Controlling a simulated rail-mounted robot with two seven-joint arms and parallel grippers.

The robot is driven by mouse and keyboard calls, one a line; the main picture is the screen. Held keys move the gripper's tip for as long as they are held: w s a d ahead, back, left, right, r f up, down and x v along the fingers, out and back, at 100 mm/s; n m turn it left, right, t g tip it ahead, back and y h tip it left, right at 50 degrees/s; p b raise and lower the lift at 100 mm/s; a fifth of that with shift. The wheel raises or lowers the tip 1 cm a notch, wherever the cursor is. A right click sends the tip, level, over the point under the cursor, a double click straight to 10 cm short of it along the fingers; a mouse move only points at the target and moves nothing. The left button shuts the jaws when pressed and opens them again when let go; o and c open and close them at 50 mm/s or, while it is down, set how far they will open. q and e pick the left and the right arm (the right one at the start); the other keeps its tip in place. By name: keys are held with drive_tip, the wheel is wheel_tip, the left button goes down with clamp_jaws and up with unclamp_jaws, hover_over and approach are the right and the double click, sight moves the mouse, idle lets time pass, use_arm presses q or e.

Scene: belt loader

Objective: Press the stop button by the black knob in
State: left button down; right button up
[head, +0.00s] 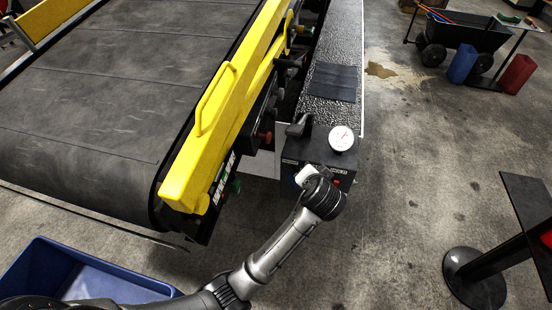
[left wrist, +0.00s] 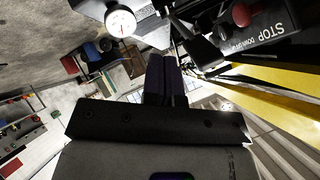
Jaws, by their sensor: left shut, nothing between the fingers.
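A red button (left wrist: 241,14) sits on a black panel lettered STOP at the top right of the left wrist view. A black lever-like knob (left wrist: 196,46) shows left of it. In the head view a red knob (head: 265,136) sits on the yellow loader's side, left of a black box (head: 306,150) with a black knob (head: 298,126) on top. I cannot tell for certain whether the two red parts are the same. My left gripper (head: 305,175) is at the box's near side, its fingertips partly hidden; its closed, empty fingers (left wrist: 167,62) show in the left wrist view. My right gripper is out of view.
A white round gauge (head: 341,138) stands on the box. The yellow guard rail (head: 225,100) and wide dark belt (head: 110,80) fill the left. A blue bin (head: 85,275) lies below. A black stand (head: 475,275) is at the right; floor between it and the box is clear.

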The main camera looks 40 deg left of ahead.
use_arm(q)
drive_tip(key=shift+w+a+f+m+g+y+b, duration=0.2)
drive_tip(key=shift+w+a+f+m+g+y, duration=0.3)
drive_tip(key=shift+y, duration=1.15)
drive_tip(key=shift+w+a+f+m+g+y+b, duration=0.1)
drive_tip(key=shift+w+a+f+m+y+b, duration=0.4)
drive_tip(key=shift+y, duration=1.1)
drive_tip(key=shift+w+a+f+m+g+y+p, duration=0.1)
drive_tip(key=shift+w+a+m+g+y, duration=0.2)
drive_tip(key=shift+a+m+y, duration=0.9)
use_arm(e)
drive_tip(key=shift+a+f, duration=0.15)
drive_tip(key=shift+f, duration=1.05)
use_arm(q)
drive_tip(key=shift+d+n+y, duration=0.3)
drive_tip(key=shift+d+y, duration=0.15)
drive_tip(key=shift+d, duration=0.1)
approach(270, 138)
drive_tip(key=w+a, duration=0.3)
drive_tip(key=w, duration=0.1)
drive_tip(key=shift+s+a+p, duration=0.35)
drive_tip(key=shift+a, duration=0.45)
drive_tip(key=shift+s+a+p, duration=0.3)
drive_tip(key=shift+a, duration=0.5)
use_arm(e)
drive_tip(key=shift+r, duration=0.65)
use_arm(q)
drive_tip(key=shift+f, duration=0.1)
